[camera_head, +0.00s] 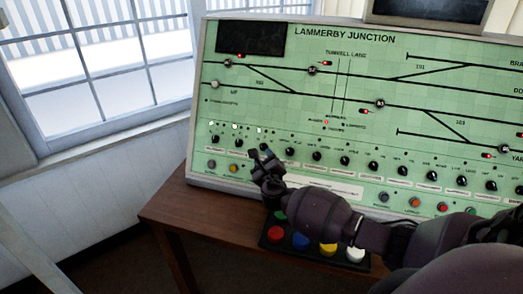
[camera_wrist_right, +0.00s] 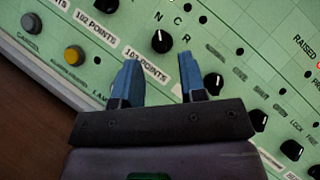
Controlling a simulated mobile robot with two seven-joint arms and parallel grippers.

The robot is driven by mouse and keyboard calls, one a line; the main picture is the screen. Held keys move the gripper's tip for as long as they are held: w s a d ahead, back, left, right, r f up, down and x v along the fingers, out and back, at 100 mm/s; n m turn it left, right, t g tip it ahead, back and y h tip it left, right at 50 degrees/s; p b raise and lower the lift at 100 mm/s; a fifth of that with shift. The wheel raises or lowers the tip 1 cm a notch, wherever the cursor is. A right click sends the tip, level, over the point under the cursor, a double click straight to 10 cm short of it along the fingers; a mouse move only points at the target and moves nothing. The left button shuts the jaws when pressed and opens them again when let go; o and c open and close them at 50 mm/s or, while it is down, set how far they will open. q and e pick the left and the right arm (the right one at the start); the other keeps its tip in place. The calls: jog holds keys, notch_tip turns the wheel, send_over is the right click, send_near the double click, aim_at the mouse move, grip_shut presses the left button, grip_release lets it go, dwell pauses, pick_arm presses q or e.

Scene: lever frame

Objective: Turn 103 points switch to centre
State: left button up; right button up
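The 103 points switch (camera_wrist_right: 161,41) is a black rotary knob with a white pointer mark, above its "103 POINTS" label (camera_wrist_right: 147,64) and below the letters N, C and R. Its mark seems to lean toward the N side, but it is too small to be sure. My right gripper (camera_wrist_right: 159,60) is open, its two blue fingers spread on either side of the label, just short of the knob. Nothing is between them. In the head view my right gripper (camera_head: 260,156) is at the panel's lower left and largely hides this switch. My left gripper is not in view.
The green Lammerby Junction panel (camera_head: 300,112) stands on a brown wooden desk (camera_head: 180,213). Similar black knobs flank the switch, including the 102 points knob (camera_wrist_right: 106,5). A yellow button (camera_wrist_right: 73,54) sits lower left. A box with coloured buttons (camera_head: 302,241) lies below my right arm.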

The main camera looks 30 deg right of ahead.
aim_at(261, 146)
jog(key=x, duration=0.4)
jog(key=shift+w+f+b, duration=0.1)
jog(key=shift+b, duration=0.25)
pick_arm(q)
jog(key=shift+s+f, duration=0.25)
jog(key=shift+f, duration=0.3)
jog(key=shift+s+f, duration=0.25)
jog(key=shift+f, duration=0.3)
pick_arm(e)
jog(key=shift+x, duration=0.85)
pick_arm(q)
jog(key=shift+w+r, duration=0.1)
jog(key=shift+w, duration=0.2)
pick_arm(e)
jog(key=c, duration=0.6)
